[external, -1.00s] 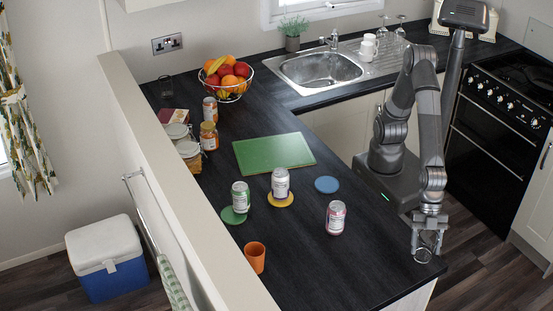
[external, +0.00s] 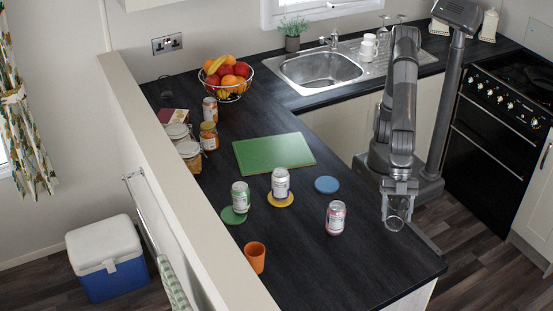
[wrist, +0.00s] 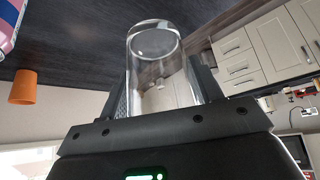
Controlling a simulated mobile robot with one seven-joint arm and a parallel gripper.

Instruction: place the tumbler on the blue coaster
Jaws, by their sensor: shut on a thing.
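The clear glass tumbler (wrist: 158,75) is between the two fingers of my gripper (external: 398,200), which is shut on it. The tumbler also shows, small and faint, in the external view (external: 394,222), below the fingers. My gripper holds it at the right side of the dark counter, near its edge. The blue coaster (external: 327,184) lies flat and bare on the counter, to the left of and a little beyond my gripper. In the wrist view the coaster is not visible.
A pink-and-white can (external: 335,218) stands on the counter between my gripper and the left side. Other cans stand on a yellow coaster (external: 290,202) and a green coaster (external: 226,218). An orange cup (external: 255,257) and a green board (external: 274,152) are farther left.

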